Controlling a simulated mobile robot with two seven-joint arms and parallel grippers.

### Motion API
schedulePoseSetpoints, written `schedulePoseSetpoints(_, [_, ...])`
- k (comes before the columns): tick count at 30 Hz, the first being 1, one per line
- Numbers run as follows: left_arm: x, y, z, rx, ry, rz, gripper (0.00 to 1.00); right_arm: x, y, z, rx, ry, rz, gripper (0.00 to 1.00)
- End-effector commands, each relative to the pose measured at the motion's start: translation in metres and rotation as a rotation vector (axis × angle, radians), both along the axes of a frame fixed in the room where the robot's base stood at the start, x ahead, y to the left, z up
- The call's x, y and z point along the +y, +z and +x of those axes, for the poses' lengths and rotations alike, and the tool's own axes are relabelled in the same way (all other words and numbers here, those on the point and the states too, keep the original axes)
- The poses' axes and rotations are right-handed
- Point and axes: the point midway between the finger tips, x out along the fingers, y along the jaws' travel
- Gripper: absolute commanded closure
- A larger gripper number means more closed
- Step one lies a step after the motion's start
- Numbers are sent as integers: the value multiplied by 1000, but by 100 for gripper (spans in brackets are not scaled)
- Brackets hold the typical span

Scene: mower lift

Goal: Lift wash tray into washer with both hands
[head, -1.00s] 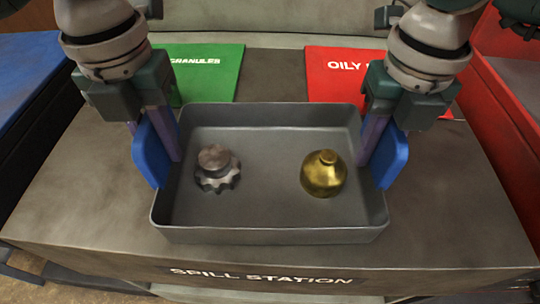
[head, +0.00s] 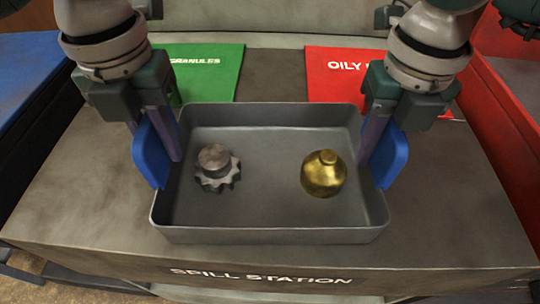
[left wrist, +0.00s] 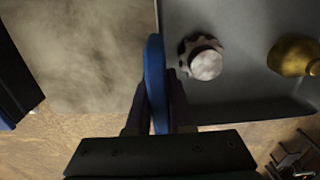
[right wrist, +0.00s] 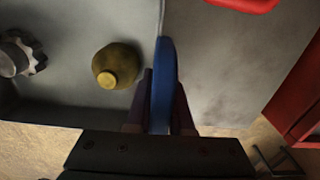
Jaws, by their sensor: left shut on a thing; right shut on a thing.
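The grey wash tray (head: 270,235) is in the middle of the head view, with a blue handle at each side. A metal gear part (head: 217,168) lies in its left half and a brass rounded part (head: 323,174) in its right half. My left gripper (head: 162,150) is shut on the left blue handle (head: 150,158); the left wrist view shows this handle (left wrist: 155,75) between the fingers. My right gripper (head: 374,150) is shut on the right blue handle (head: 394,160), also between the fingers in the right wrist view (right wrist: 163,75). I cannot tell if the tray touches the bench.
The bench (head: 460,210) marked "SPILL STATION" lies under the tray. A green "GRANULES" panel (head: 210,75) and a red "OILY" panel (head: 335,80) are behind it. A blue container (head: 30,75) stands at left, a red one (head: 515,100) at right. No washer is recognisable.

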Motion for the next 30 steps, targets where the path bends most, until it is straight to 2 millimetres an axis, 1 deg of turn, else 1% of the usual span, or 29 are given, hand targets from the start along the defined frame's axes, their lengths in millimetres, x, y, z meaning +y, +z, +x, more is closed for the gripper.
schedulePoseSetpoints(7, [0, 3, 1, -2, 0, -1, 100, 0, 3, 1, -2, 0, 1, 100])
schedulePoseSetpoints(10, [0, 7, 1, -2, 0, -1, 100, 0, 7, 1, -2, 0, 1, 100])
schedulePoseSetpoints(14, [0, 17, 1, -2, 0, -1, 100, 0, 17, 1, -2, 0, 1, 100])
schedulePoseSetpoints(22, [0, 46, 1, -2, 0, -1, 100, 0, 46, 1, -2, 0, 1, 100])
schedulePoseSetpoints(25, [0, 51, 1, -2, 0, -1, 100, 0, 51, 1, -1, 0, 1, 100])
schedulePoseSetpoints(30, [0, 52, 1, -2, 0, -1, 100, 0, 52, 1, -1, 0, 1, 100])
